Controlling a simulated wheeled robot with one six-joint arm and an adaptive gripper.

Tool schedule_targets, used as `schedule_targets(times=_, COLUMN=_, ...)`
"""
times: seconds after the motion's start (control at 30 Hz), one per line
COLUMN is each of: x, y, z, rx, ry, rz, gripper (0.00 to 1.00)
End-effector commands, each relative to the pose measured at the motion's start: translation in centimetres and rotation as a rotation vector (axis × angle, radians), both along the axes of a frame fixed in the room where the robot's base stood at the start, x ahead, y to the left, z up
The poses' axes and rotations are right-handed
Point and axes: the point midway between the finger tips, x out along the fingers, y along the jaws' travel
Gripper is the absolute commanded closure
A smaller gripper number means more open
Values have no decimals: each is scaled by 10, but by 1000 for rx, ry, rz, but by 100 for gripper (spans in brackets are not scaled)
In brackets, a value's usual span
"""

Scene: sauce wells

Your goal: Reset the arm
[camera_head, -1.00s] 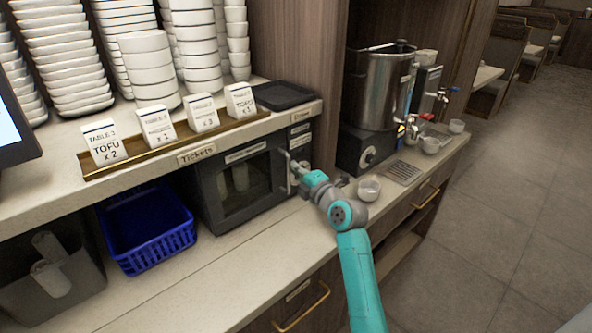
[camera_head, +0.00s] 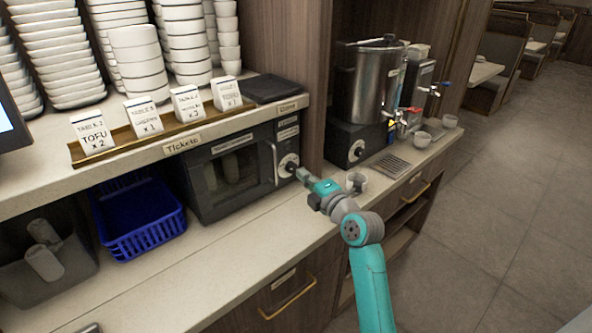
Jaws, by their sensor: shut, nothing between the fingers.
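My teal and grey arm reaches in from the bottom right of the head view. My gripper (camera_head: 296,170) is shut and empty. Its tip shows in front of the right-hand control panel of the black microwave (camera_head: 236,172), by the round dial (camera_head: 288,164). I cannot tell whether it touches the dial. The microwave door looks closed, and its handle (camera_head: 274,163) stands just left of the gripper.
A steel urn (camera_head: 371,88), a drip tray (camera_head: 390,165) and more cups are farther right. A blue basket (camera_head: 140,237) is at left. The counter front is clear.

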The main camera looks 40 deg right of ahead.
Motion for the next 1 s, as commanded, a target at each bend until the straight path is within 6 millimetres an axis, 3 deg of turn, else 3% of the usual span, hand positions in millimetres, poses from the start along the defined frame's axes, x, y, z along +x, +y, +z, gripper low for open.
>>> schedule_targets(times=0.1, x=-21, y=-1, z=-1, rx=-1, ry=1, rz=-2, gripper=100)
schedule_targets(times=0.3, x=-40, y=-2, z=-1, rx=0, ry=1, rz=-1, gripper=100)
schedule_targets(times=0.67, x=-45, y=0, z=-3, rx=7, ry=2, rz=-1, gripper=100)
schedule_targets(times=0.77, x=-49, y=9, z=-16, rx=51, ry=9, rz=-6, gripper=100)
schedule_targets(times=1.0, x=-87, y=56, z=-81, rx=309, ry=33, rz=-50, gripper=100)
